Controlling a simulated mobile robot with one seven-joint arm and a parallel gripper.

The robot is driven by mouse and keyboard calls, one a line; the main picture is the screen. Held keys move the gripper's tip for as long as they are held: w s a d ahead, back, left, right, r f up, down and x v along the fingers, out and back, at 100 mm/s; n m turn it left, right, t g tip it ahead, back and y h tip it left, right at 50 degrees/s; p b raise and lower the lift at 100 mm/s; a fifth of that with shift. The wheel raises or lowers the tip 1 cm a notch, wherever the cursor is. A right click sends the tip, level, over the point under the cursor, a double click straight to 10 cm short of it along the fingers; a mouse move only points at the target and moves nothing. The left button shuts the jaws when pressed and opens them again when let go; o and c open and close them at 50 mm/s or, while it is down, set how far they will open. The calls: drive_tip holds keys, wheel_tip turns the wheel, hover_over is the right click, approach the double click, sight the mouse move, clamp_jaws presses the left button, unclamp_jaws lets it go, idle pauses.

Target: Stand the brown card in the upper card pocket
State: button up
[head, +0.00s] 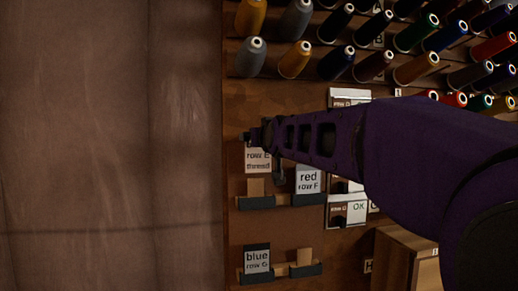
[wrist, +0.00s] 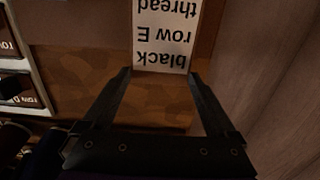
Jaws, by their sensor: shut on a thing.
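The brown card (wrist: 165,36) has a white printed face with a brown border, and it reads "black row E thread", upside down in the wrist view. My gripper (wrist: 160,74) is shut on it, one fingertip at each side of its edge. In the head view the card (head: 257,161) hangs below my gripper (head: 266,135), its upper part hidden by the fingers. The upper card pocket (head: 256,203) is a dark holder with a tan piece showing behind it. It lies just below the card, with a visible gap between them.
A red row F card (head: 308,180) stands right of the upper pocket. Lower down, a blue row G card (head: 257,262) stands in another dark pocket. Thread spools (head: 340,60) fill the wall above. A plain wall (head: 100,150) lies left.

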sight(257, 169)
wheel_tip(257, 169, down, 6)
drive_tip(key=shift+w+a+r+b, duration=0.1)
drive_tip(key=shift+a+r+b, duration=0.05)
drive_tip(key=shift+b, duration=1)
drive_tip(key=shift+f+b, duration=1.1)
drive_tip(key=shift+w, duration=0.1)
drive_tip(key=shift+f+b, duration=0.35)
drive_tip(key=shift+b, duration=0.1)
drive_tip(key=o, duration=0.5)
drive_tip(key=shift+r, duration=0.1)
drive_tip(key=shift+o, duration=0.2)
